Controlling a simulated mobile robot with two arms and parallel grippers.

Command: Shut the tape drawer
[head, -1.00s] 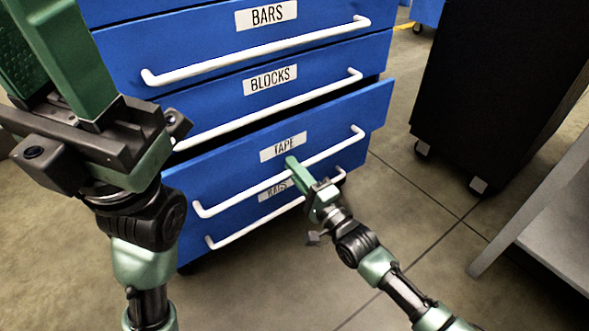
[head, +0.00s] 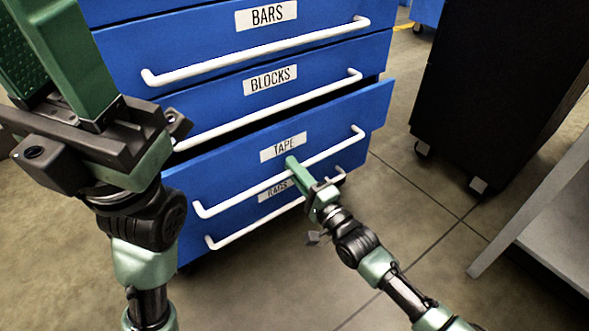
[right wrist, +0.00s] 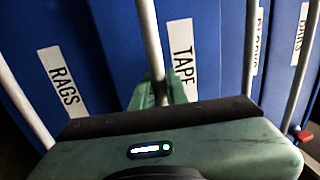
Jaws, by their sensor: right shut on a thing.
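The blue tape drawer (head: 340,128), labelled TAPE, stands pulled out from the cabinet, with a dark gap above its front. Its white bar handle (head: 235,201) runs along the front. My right gripper (head: 292,164) is shut on this handle, right of its middle. In the right wrist view the handle (right wrist: 150,40) runs down into the gripper's jaws, beside the TAPE label (right wrist: 183,58). My left gripper (head: 45,60) is at the upper left, away from the drawer. Its fingers point up out of the frame, so its opening is unclear.
The bars drawer (head: 200,45) and blocks drawer (head: 215,95) are above the tape drawer; the rags drawer handle (head: 255,223) is just below. A black wheeled cabinet (head: 490,90) stands at right, with a grey surface (head: 560,220) nearer. Bare floor lies between.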

